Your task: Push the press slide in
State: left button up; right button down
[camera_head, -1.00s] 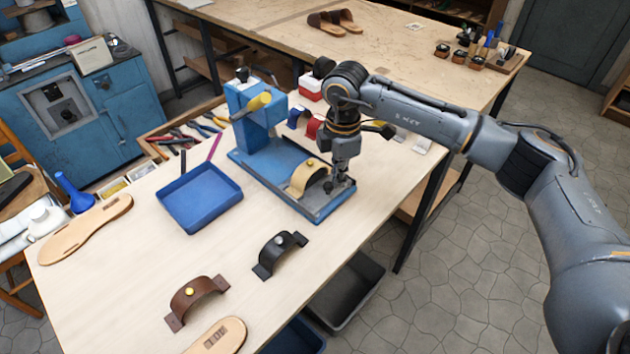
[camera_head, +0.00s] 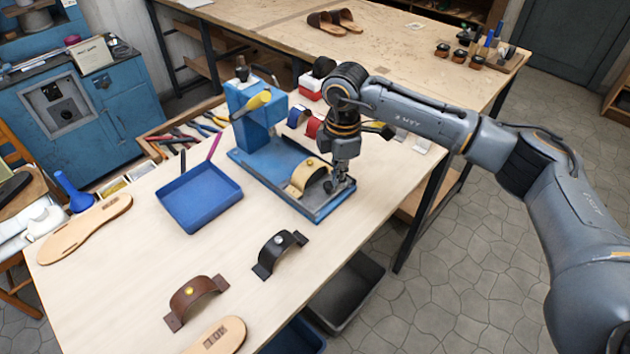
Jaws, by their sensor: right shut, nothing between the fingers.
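The blue press (camera_head: 254,118) with a yellow-gripped lever stands toward the back of the workbench. Its blue base (camera_head: 262,172) reaches forward to the right, with a grey slide (camera_head: 312,204) at the front end. A tan strap (camera_head: 307,176) with a yellow knob sits arched on the slide, clear of the press head. My right gripper (camera_head: 340,187) is shut and empty, low at the front right end of the slide, right beside the strap. Whether it touches the slide I cannot tell. My left gripper is not in view.
A blue tray (camera_head: 200,197) lies left of the press. A black strap (camera_head: 278,252) and a brown strap (camera_head: 194,298) lie in front. Blue and red straps and a red-white box (camera_head: 311,87) stand behind my right gripper. The bench between tray and straps is clear.

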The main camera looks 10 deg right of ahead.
jog(key=shift+f+b, duration=1.45)
jog(key=shift+f, duration=0.7)
jog(key=shift+w+a+b, duration=0.75)
jog(key=shift+w+a, duration=0.4)
jog(key=shift+w, duration=0.55)
jog(key=shift+w+a+b, duration=0.8)
jog(key=shift+w+a, duration=0.3)
jog(key=shift+w, duration=0.65)
jog(key=shift+w+a+b, duration=0.75)
jog(key=shift+w+a, duration=0.4)
jog(key=shift+w, duration=0.55)
jog(key=shift+d+r+p, duration=0.1)
jog(key=shift+r+p, duration=0.45)
jog(key=r+p, duration=0.1)
jog(key=r, duration=0.1)
jog(key=r+p, duration=0.1)
jog(key=r, duration=0.1)
jog(key=r+p, duration=0.2)
jog(key=shift+s+d, duration=0.15)
jog(key=shift+s, duration=0.15)
